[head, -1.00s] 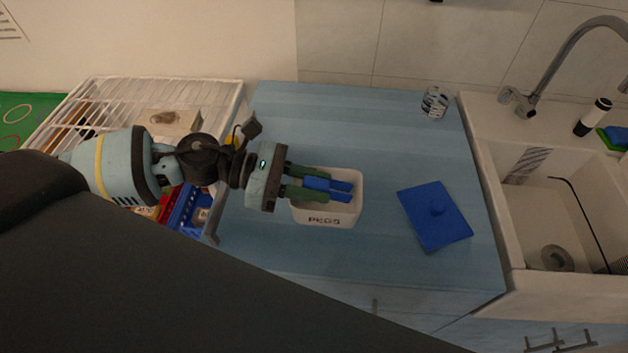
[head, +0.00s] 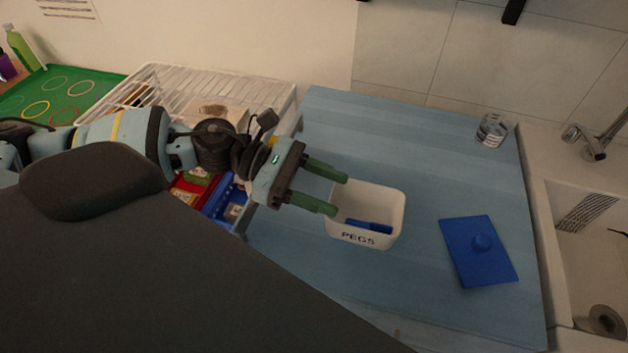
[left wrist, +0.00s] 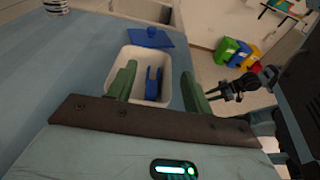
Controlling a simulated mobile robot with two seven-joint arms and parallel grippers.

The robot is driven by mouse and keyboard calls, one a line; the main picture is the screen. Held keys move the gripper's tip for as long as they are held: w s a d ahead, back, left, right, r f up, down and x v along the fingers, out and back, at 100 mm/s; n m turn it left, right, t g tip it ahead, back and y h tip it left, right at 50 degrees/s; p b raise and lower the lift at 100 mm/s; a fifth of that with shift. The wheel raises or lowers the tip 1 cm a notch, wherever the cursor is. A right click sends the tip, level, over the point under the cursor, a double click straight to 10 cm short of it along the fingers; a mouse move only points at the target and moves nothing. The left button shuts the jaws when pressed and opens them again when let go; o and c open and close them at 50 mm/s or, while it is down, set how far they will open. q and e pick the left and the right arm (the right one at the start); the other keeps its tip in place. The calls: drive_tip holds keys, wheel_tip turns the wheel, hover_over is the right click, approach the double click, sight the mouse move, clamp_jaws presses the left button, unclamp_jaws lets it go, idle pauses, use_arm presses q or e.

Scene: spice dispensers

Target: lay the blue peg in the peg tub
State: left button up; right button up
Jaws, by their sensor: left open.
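The white peg tub (head: 364,240), marked PEGS, stands on the blue counter. The blue peg (head: 368,226) lies inside it on the tub floor, near the front wall. The left wrist view shows the blue peg (left wrist: 153,84) as a forked shape inside the tub (left wrist: 135,52). My left gripper (head: 341,194) is open and empty, its green fingers spread at the tub's left rim, apart from the peg. The left wrist view also shows the two fingers (left wrist: 157,85) on either side of the peg's direction.
A flat blue lid with a knob (head: 480,250) lies on the counter right of the tub. A patterned glass (head: 491,130) stands at the back right, before the sink (head: 585,235). A white wire rack (head: 215,85) is behind my left arm. The counter between tub and lid is clear.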

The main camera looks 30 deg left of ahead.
use_arm(q)
drive_tip(key=shift+b+v, duration=0.3)
drive_tip(key=shift+v, duration=1.3)
